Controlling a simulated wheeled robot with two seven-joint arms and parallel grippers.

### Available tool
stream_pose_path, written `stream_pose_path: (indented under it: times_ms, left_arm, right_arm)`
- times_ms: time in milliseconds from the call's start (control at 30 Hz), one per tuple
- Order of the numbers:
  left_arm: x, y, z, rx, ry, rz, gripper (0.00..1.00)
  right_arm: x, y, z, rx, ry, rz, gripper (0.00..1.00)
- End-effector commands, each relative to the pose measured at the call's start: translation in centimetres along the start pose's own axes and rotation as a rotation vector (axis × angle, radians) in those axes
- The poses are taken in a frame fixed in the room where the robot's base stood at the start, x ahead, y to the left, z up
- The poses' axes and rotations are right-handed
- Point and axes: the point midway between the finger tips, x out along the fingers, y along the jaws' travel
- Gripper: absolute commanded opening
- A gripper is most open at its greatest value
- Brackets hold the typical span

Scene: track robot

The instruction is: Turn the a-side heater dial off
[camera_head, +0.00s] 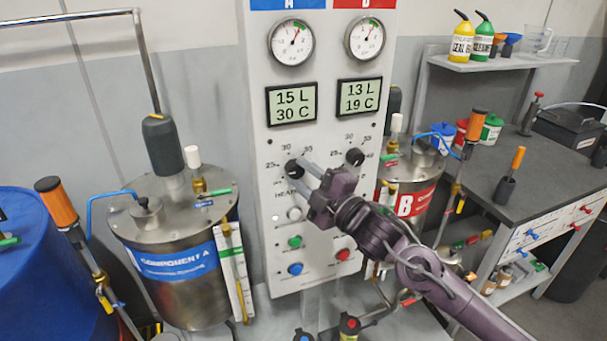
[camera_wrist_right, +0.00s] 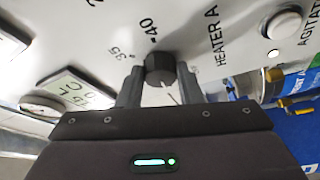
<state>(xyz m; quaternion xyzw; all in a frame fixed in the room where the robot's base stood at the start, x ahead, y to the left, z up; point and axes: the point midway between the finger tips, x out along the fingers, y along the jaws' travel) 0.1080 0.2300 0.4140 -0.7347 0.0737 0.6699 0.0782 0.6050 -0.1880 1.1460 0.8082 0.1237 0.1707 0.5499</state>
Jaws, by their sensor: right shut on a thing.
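The a-side heater dial (camera_head: 293,168) is a black knob on the left, blue-topped A half of the white control panel (camera_head: 322,200). Its scale shows 25, 30 and 35 around it in the head view. My right gripper (camera_head: 300,178) reaches in from the lower right with its fingers at this dial. In the right wrist view the dial (camera_wrist_right: 160,69) sits between the two fingers of the right gripper (camera_wrist_right: 156,86), beside the HEATER A label. The gripper is shut on the dial. The dial's pointer is too small to read. My left gripper is not in view.
The B-side dial (camera_head: 354,157) is to the right on the panel. Several push buttons lie below, including a green one (camera_head: 295,242) and a red one (camera_head: 343,255). Component A tank (camera_head: 180,285) stands left, tank B (camera_head: 405,190) right behind my arm.

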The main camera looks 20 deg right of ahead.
Motion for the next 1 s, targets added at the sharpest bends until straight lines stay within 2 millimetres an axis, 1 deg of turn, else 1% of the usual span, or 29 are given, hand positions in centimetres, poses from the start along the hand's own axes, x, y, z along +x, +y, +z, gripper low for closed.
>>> stream_pose_path:
  times_ms: [100,600,800,1000]
  left_arm:
    - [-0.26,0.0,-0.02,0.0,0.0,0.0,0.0]
    - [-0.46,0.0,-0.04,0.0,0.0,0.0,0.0]
    - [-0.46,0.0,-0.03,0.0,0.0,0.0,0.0]
    - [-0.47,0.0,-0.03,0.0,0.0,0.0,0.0]
  right_arm:
    - [0.01,0.26,-0.01,-0.107,0.0,-0.044,0.1]
    - [0.09,0.74,-0.18,-0.536,0.0,-0.219,0.1]
    - [0.13,0.83,-0.27,-0.675,0.0,-0.277,0.1]
    - [0.15,0.85,-0.35,-0.772,0.0,-0.319,0.1]
